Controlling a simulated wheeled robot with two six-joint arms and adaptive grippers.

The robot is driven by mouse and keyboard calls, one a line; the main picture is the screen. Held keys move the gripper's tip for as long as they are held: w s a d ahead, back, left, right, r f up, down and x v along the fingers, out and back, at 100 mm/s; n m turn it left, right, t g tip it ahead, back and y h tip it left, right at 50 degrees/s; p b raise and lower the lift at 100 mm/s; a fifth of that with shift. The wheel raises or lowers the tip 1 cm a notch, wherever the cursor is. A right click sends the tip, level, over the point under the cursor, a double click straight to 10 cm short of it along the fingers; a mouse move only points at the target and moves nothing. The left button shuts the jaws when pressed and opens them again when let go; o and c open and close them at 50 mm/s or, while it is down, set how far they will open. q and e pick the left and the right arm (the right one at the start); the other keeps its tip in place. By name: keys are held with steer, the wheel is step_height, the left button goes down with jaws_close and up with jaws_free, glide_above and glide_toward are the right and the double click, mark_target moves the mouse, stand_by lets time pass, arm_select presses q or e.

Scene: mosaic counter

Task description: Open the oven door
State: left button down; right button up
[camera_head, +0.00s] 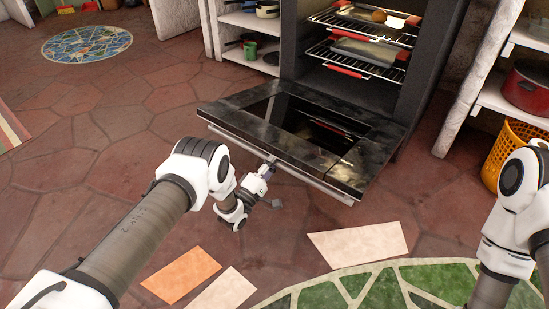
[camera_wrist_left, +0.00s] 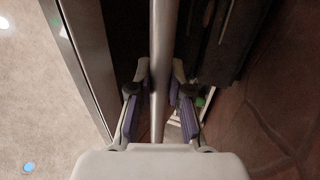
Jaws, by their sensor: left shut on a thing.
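The oven door (camera_head: 290,118) is hinged down from the dark oven (camera_head: 300,50) and lies open, close to level, with its dark glass facing up. Its metal handle bar (camera_head: 300,177) runs along the front edge. My left gripper (camera_head: 268,170) is at that edge, shut on the handle. In the left wrist view the handle bar (camera_wrist_left: 160,60) passes between the two fingers of the left gripper (camera_wrist_left: 159,95). My right arm shows at the right edge of the head view, but its gripper is out of frame.
Inside the oven are wire racks (camera_head: 365,58) with red front grips and trays on them. Shelves with a red pot (camera_head: 527,88) and an orange basket (camera_head: 512,150) stand at the right. A mosaic rug (camera_head: 87,44) lies at the back left.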

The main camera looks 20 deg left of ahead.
stand_by(0.4)
arm_select(q)
steer(key=c, duration=1.1)
jaws_free()
steer(key=shift+a, duration=0.1)
steer(key=v, duration=0.7)
steer(key=shift+s+f, duration=0.25)
steer(key=shift+f, duration=0.1)
